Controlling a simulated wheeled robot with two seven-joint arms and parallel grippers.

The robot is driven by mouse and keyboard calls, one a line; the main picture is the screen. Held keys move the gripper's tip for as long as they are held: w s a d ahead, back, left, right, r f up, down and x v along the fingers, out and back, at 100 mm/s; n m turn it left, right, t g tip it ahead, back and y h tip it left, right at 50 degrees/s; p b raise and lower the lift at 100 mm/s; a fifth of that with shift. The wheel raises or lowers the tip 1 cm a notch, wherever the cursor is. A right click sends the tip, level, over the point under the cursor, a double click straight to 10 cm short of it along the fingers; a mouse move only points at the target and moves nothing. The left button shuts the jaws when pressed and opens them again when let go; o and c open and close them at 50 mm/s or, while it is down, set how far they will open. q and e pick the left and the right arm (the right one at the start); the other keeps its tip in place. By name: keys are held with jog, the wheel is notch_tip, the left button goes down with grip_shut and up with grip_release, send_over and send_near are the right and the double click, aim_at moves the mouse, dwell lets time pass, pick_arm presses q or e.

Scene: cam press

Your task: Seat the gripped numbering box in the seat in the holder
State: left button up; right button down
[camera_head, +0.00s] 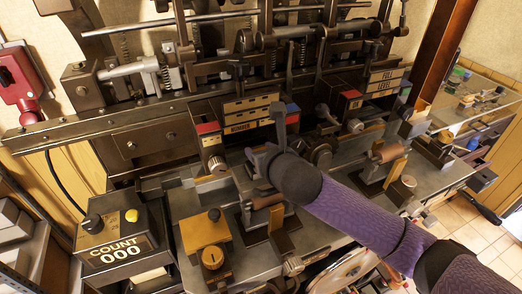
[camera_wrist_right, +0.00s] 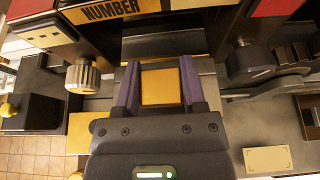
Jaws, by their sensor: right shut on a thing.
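My right gripper (camera_head: 262,157) reaches in from the right over the grey machine bed, below the NUMBER sign (camera_head: 240,127). In the right wrist view its two purple fingers (camera_wrist_right: 160,78) are shut on the numbering box (camera_wrist_right: 160,87), which shows a square gold face between them. In the head view the box is hidden by my gripper and wrist. Ahead of the fingertips in the wrist view is a grey metal recess (camera_wrist_right: 160,46) under the NUMBER sign. I cannot tell whether this is the holder's seat or whether the box touches it. My left gripper is not in view.
A COUNT 000 box (camera_head: 112,248) stands at the front left, with a gold block with a knob (camera_head: 205,240) to its right. Knurled knobs and levers crowd close around my gripper, including a silver knob (camera_wrist_right: 82,77) to its left in the wrist view.

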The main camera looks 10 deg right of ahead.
jog(key=shift+c, duration=0.8)
grip_release()
jog(key=shift+s+r, duration=0.1)
jog(key=p+v, duration=0.1)
jog(key=v, duration=1.1)
